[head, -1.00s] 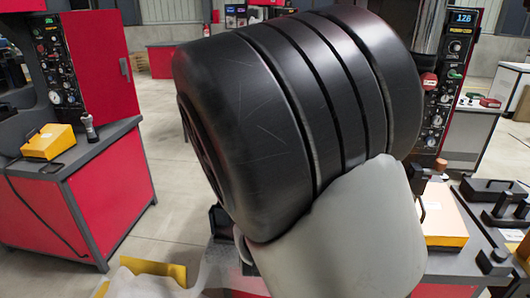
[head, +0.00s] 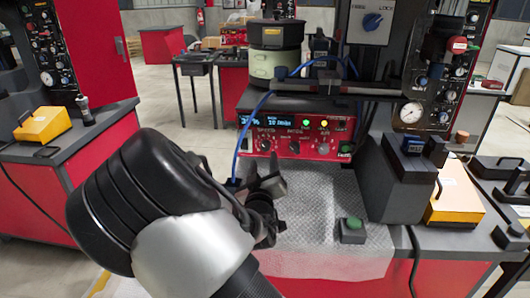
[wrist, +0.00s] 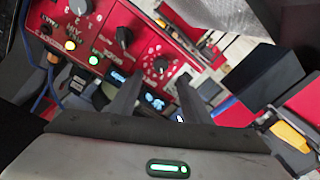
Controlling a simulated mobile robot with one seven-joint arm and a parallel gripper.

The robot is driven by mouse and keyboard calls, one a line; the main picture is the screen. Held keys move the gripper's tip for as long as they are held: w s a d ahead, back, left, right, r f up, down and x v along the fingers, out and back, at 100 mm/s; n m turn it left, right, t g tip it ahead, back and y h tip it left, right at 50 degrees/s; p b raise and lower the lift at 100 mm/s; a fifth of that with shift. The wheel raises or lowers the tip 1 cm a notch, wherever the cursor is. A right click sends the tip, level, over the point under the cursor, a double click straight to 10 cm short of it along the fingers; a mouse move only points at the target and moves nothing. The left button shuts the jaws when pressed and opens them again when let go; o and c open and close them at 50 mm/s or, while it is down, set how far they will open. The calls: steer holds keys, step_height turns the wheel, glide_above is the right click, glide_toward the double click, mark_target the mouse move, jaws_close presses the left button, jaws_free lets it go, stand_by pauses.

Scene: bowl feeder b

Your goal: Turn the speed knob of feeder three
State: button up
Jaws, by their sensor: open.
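The feeder's red control box (head: 295,135) stands below the bowl in the head view, with a lit display on its upper left. The speed knob (head: 266,145) is a black dial under the display, left of a second black dial (head: 294,147). I cannot read a feeder number. My gripper (head: 256,183) is open and empty, in front of and below the box. In the wrist view the panel appears turned around, and the speed knob (wrist: 160,65) shows just beyond the two spread fingers (wrist: 155,92). No finger touches it there.
A dark bowl on a pale green base (head: 277,62) stands above the box. A blue cable (head: 241,140) hangs at the box's left side. A green push button (head: 353,224) sits on the metal mat, and a dark block (head: 405,170) stands to the right.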

mark_target(265, 147)
steer(key=w, duration=0.7)
steer(key=shift+w, duration=0.35)
steer(key=c, duration=1)
steer(key=shift+b, duration=0.4)
steer(key=shift+c, duration=0.2)
steer(key=shift+f, duration=0.1)
steer(key=shift+f+m+b, duration=0.1)
steer(key=shift+m+b, duration=1)
steer(key=shift+b, duration=0.15)
steer(key=m+b, duration=0.3)
steer(key=shift+m+b, duration=0.3)
steer(key=shift+b, duration=0.25)
